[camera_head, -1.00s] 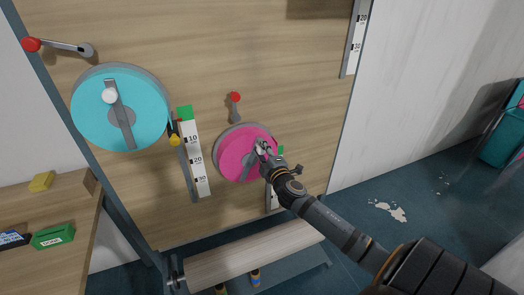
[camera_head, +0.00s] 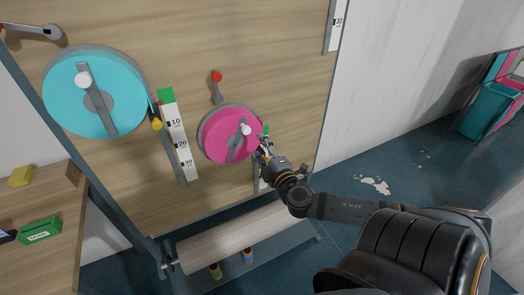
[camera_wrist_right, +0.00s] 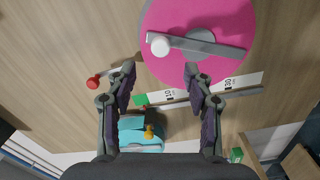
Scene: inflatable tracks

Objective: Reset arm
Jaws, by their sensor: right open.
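My right gripper (camera_head: 262,152) is open and empty, just off the lower right edge of the pink disc (camera_head: 218,145) on the wooden board. In the right wrist view the two fingers of the right gripper (camera_wrist_right: 158,78) stand apart, with the pink disc (camera_wrist_right: 205,18) ahead of them. The disc's grey crank with its white knob (camera_wrist_right: 160,45) shows between the fingertips, and nothing is held. My left gripper is not in view.
A cyan disc (camera_head: 65,110) with its own crank is at the board's left. A scale strip (camera_head: 175,130) and a red-knobbed lever (camera_head: 217,88) are between the discs. A wooden table (camera_head: 60,250) with a green box (camera_head: 40,230) is at left. Open floor (camera_head: 400,165) lies right.

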